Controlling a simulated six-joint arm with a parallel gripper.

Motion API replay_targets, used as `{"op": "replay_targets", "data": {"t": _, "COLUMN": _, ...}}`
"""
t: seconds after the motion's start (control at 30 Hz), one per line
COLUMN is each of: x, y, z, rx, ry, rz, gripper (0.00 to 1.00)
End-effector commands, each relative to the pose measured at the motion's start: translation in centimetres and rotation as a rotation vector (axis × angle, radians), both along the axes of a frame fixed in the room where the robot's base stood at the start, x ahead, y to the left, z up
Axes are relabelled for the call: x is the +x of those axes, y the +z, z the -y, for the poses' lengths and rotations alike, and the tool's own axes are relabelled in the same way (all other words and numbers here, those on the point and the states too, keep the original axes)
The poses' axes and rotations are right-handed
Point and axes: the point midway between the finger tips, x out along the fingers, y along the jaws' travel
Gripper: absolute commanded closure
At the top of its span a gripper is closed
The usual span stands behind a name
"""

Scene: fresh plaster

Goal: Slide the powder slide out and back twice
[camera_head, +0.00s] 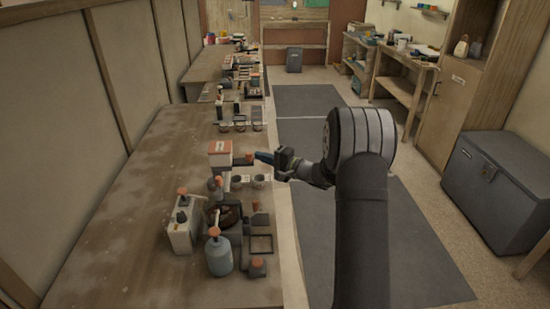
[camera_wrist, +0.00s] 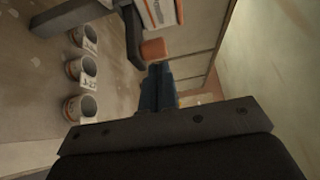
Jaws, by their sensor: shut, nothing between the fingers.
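A powder dispenser (camera_head: 220,152) with a white body and orange top stands on the bench; part of its white and orange body (camera_wrist: 160,12) shows at the top of the wrist view. What looks like its powder slide (camera_head: 243,160) is a dark bar with an orange-red end, sticking out to the right. The orange-red end block (camera_wrist: 153,49) also shows in the wrist view.
Several small cups (camera_wrist: 81,68) stand in a row beside the dispenser. A grey bottle (camera_head: 218,254), a beige box (camera_head: 185,226) and a dark frame (camera_head: 258,244) stand nearer on the bench (camera_head: 120,230). The aisle right of the bench is clear.

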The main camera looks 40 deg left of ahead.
Motion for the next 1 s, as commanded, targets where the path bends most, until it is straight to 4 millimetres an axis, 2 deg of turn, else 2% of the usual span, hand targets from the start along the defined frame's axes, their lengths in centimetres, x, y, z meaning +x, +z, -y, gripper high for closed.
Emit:
{"op": "replay_targets", "data": {"t": 0.47, "x": -0.7, "y": 0.0, "z": -0.5, "rx": 0.001, "ry": 0.0, "rz": 0.0, "gripper": 1.0}}
{"op": "replay_targets", "data": {"t": 0.7, "x": -2.3, "y": 0.0, "z": -1.7, "rx": 0.0, "ry": 0.003, "rz": 0.001, "gripper": 1.0}}
{"op": "replay_targets", "data": {"t": 1.0, "x": -2.3, "y": 0.1, "z": -1.7, "rx": 0.001, "ry": 0.008, "rz": 0.002, "gripper": 1.0}}
